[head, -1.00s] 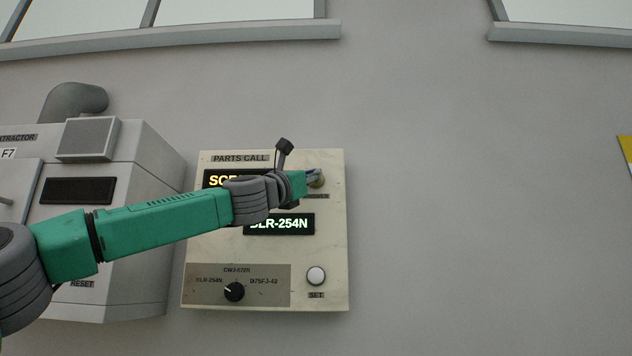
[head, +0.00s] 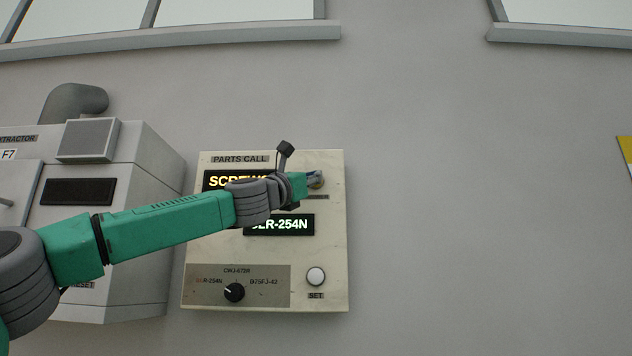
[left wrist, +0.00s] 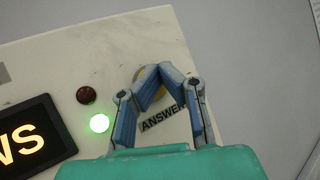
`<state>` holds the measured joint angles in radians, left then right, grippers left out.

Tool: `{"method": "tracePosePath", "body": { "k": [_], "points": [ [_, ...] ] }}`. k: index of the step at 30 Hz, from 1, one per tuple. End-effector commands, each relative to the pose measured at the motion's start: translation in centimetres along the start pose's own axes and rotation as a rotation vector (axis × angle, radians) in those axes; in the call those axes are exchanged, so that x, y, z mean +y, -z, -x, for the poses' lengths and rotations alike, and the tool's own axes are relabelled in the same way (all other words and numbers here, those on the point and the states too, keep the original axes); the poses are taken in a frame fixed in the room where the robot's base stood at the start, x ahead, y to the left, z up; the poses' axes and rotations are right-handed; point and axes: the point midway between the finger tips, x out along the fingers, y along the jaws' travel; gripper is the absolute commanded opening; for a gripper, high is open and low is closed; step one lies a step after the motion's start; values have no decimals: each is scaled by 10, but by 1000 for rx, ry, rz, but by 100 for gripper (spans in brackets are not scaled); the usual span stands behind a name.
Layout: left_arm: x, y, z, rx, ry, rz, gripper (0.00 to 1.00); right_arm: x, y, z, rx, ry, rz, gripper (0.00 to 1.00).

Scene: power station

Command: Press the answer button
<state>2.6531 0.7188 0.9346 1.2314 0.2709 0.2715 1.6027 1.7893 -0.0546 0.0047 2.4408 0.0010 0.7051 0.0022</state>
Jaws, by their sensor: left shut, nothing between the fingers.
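The PARTS CALL panel (head: 330,240) is a cream box on the grey wall. My left gripper (head: 314,180) is at its upper right, fingers shut with nothing between them. In the left wrist view the blue fingertips (left wrist: 152,72) are in front of the yellowish answer button (left wrist: 138,74) and hide most of it. I cannot tell whether they touch it. The ANSWER label (left wrist: 163,117) is just below, partly covered by a finger. A green lamp (left wrist: 99,123) is lit beside a dark red lamp (left wrist: 86,95). My right gripper is not in view.
A grey extractor unit (head: 150,230) stands left.

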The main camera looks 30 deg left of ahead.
Motion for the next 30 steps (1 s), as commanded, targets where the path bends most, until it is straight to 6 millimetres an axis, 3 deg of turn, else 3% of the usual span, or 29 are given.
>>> {"method": "tracePosePath", "body": {
  "k": [30],
  "points": [
    [-14,-12,17,-2,1,0,0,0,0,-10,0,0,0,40]
  ]
}}
